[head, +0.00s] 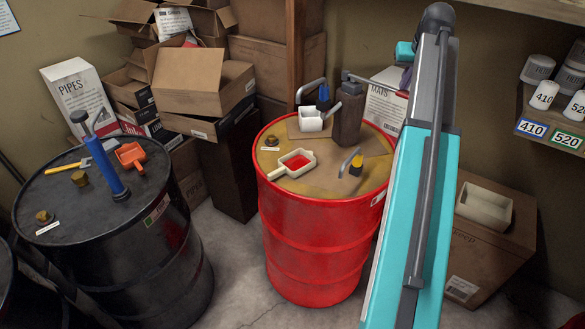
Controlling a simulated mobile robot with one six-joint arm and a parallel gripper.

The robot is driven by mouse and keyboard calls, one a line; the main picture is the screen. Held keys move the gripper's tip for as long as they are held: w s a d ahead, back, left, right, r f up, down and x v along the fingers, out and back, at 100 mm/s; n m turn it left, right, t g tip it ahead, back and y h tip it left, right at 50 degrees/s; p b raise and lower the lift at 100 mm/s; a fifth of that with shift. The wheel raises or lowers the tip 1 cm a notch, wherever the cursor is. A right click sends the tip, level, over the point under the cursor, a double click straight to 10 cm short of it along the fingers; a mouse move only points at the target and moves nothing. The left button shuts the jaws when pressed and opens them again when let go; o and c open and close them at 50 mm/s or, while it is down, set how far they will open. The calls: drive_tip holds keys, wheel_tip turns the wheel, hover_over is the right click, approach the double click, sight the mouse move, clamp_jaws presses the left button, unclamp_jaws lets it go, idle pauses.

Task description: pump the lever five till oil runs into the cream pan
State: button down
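A dark brown pump body (347,125) stands on top of the red drum (315,235). A lever (368,82) runs right from its top to a red grip (402,93), which meets my arm's outline. A squarish cream pan (311,122) stands left of the pump, near a short grey spout; I cannot see inside it well. A second cream-rimmed pan with a handle (279,173) lies nearer the front of the drum top and looks red inside. I cannot tell whether that is liquid. My gripper is hidden behind my teal arm, so its hold on the grip does not show.
A black drum (150,265) on the left bears a blue hand pump (106,170), an orange scoop (131,156) and a yellow tool (68,166). Cardboard boxes (205,82) are stacked behind. A cream tray (484,207) lies on a box at right. Shelves with cups are far right.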

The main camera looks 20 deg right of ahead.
drive_tip(key=shift+f+b, duration=0.9)
drive_tip(key=shift+f, duration=1.95)
wheel_tip(320, 180, up, 14)
drive_tip(key=p, duration=0.8)
drive_tip(key=shift+r, duration=0.15)
wheel_tip(320, 180, up, 5)
drive_tip(key=p, duration=0.3)
hover_over(404, 93)
drive_tip(key=shift+w+d, duration=0.25)
drive_tip(key=shift+w, duration=0.1)
